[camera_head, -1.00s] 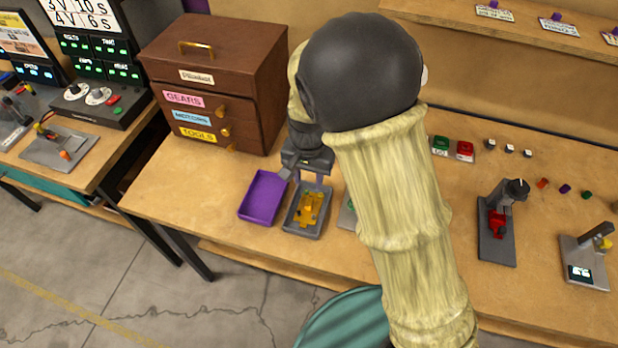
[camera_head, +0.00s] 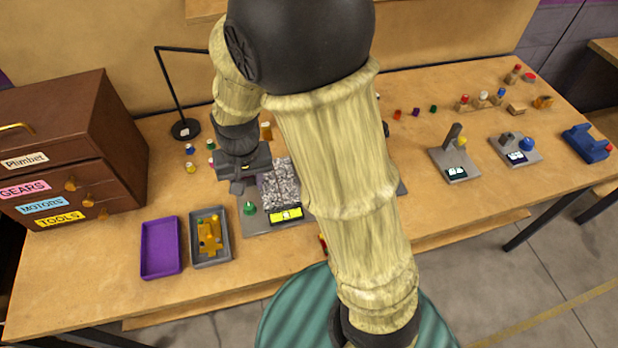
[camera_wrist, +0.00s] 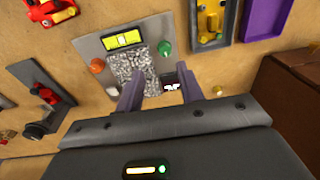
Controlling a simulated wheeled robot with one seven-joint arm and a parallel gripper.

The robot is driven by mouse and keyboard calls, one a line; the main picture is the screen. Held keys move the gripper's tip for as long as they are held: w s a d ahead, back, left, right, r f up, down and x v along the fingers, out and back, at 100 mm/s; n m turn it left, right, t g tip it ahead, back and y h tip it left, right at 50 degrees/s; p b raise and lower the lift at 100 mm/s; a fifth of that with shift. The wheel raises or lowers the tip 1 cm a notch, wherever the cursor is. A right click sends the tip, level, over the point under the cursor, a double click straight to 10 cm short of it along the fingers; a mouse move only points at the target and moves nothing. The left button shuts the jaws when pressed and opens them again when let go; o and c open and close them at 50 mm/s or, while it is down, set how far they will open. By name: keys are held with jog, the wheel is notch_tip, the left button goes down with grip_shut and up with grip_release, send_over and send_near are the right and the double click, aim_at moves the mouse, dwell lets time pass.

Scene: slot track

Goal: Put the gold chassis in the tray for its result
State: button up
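The gold chassis (camera_head: 210,235) lies in a grey tray (camera_head: 223,261) on the bench; it also shows in the wrist view (camera_wrist: 211,18). An empty-looking purple tray (camera_head: 161,247) stands directly left of the grey tray, and it shows at the top right of the wrist view (camera_wrist: 265,20). My gripper (camera_wrist: 160,90) is open with nothing between its fingers. It hangs above a grey device (camera_head: 257,222) with a crumpled grey pad, a lit yellow display (camera_head: 286,215) and a green button (camera_head: 249,208), right of and behind the grey tray. My arm hides part of the device.
A brown drawer cabinet (camera_head: 60,150) stands at the left, behind the trays. A black lamp (camera_head: 184,128) and small coloured pegs stand behind my gripper. Fixtures (camera_head: 455,160) and a blue tool (camera_head: 587,143) are on the right. Bare bench lies left of the purple tray.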

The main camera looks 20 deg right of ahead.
jog(key=s+d+r+t, duration=0.1)
jog(key=s+d+r, duration=0.2)
jog(key=d, duration=0.9)
jog(key=s, duration=0.3)
jog(key=shift+s+d+n+t+h, duration=0.2)
jog(key=shift+s+n+t+h, duration=0.1)
jog(key=shift+s+n+t, duration=0.1)
jog(key=shift+r, duration=0.1)
jog(key=shift+w+p+v, duration=0.25)
jog(key=shift+p+v, duration=0.85)
jog(key=shift+p, duration=0.05)
